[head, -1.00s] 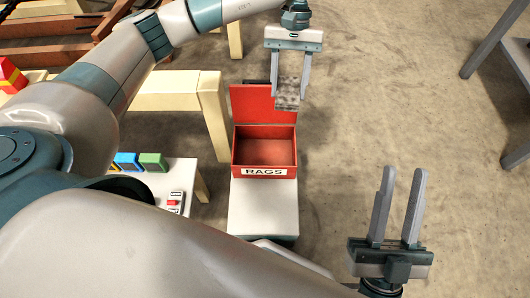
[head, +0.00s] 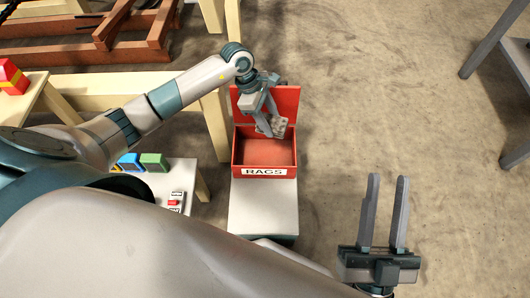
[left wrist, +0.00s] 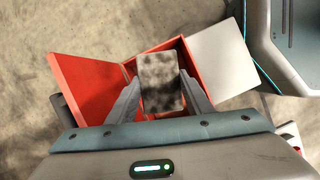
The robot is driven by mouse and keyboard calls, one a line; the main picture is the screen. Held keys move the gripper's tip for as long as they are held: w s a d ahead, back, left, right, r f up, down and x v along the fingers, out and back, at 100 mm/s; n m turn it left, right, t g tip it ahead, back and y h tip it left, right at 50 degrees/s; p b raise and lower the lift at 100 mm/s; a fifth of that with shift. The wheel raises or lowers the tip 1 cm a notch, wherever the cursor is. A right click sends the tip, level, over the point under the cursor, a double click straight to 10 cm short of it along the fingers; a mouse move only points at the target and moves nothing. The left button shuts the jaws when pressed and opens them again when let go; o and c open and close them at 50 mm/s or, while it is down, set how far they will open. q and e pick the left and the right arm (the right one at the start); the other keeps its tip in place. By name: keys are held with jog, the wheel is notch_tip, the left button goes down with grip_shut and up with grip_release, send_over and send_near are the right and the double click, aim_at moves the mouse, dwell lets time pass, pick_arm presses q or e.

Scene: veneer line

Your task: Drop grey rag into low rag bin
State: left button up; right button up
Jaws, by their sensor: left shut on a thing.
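The grey rag (head: 279,126), mottled with dark stains, is held between the fingers of my left gripper (head: 271,124). It also shows in the left wrist view (left wrist: 160,82), between both fingertips. The low rag bin (head: 265,172) is a red box labelled RAGS, with its lid raised at the back. Its inside looks empty in the head view. The rag is over the bin's back part, in front of the raised lid; its exact height is hard to tell. My right gripper (head: 383,215) is open and empty, to the right of the bin.
The bin stands on a pale stand (head: 263,210). A small table with blue and green blocks (head: 153,161) and a red-buttoned box (head: 175,201) is at left. Wooden frames are at the back left.

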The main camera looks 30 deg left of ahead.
pick_arm(q)
jog(key=a+f+n, duration=0.1)
jog(key=s+a+f+n+t, duration=0.1)
jog(key=a+f+n, duration=0.1)
jog(key=shift+a, duration=0.25)
pick_arm(e)
jog(key=shift+a+f+g, duration=0.1)
jog(key=shift+f+g, duration=0.1)
jog(key=shift+g, duration=0.1)
pick_arm(q)
jog(key=shift+f, duration=0.25)
pick_arm(e)
jog(key=shift+s, duration=0.1)
